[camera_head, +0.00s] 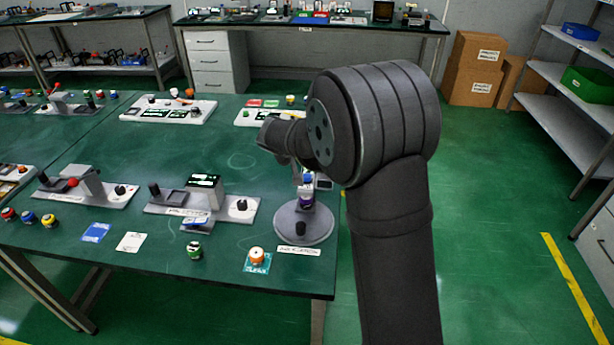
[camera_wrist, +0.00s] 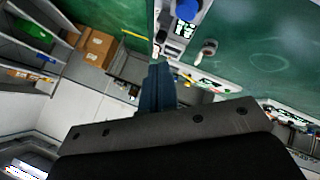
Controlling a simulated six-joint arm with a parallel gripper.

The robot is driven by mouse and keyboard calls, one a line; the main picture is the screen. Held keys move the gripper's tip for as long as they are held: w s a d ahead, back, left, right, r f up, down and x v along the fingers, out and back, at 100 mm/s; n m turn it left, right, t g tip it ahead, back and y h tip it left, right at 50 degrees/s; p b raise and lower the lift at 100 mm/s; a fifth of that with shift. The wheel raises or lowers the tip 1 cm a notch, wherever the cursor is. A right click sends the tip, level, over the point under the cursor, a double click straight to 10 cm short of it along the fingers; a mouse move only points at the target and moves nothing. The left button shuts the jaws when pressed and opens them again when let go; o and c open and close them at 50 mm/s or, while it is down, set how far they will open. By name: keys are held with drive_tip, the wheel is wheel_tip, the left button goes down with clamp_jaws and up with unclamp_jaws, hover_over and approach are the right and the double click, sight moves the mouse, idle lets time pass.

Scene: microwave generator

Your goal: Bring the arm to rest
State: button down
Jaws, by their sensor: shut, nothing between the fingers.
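My dark grey arm stands at the right of the table in the head view, with its forearm pointing away to the upper left. My gripper (camera_wrist: 160,68) shows in the wrist view as dark fingers pressed together, with nothing between them. In the head view the fingers are hidden behind my wrist. In the wrist view the fingers point past the table edge toward the floor and shelves. The gripper touches nothing that I can see.
The green table (camera_head: 140,250) carries several grey fixtures, a round grey stand (camera_head: 303,225) close to my wrist, and small coloured parts. Cardboard boxes (camera_head: 475,68) and a metal shelf (camera_head: 560,110) stand at the right. The green floor (camera_head: 490,210) right of my arm is free.

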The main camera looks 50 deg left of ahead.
drive_tip(key=shift+f, duration=0.15)
drive_tip(key=shift+f, duration=1.15)
wheel_tip(320, 180, up, 6)
drive_tip(key=shift+r, duration=0.2)
drive_tip(key=shift+f, duration=0.15)
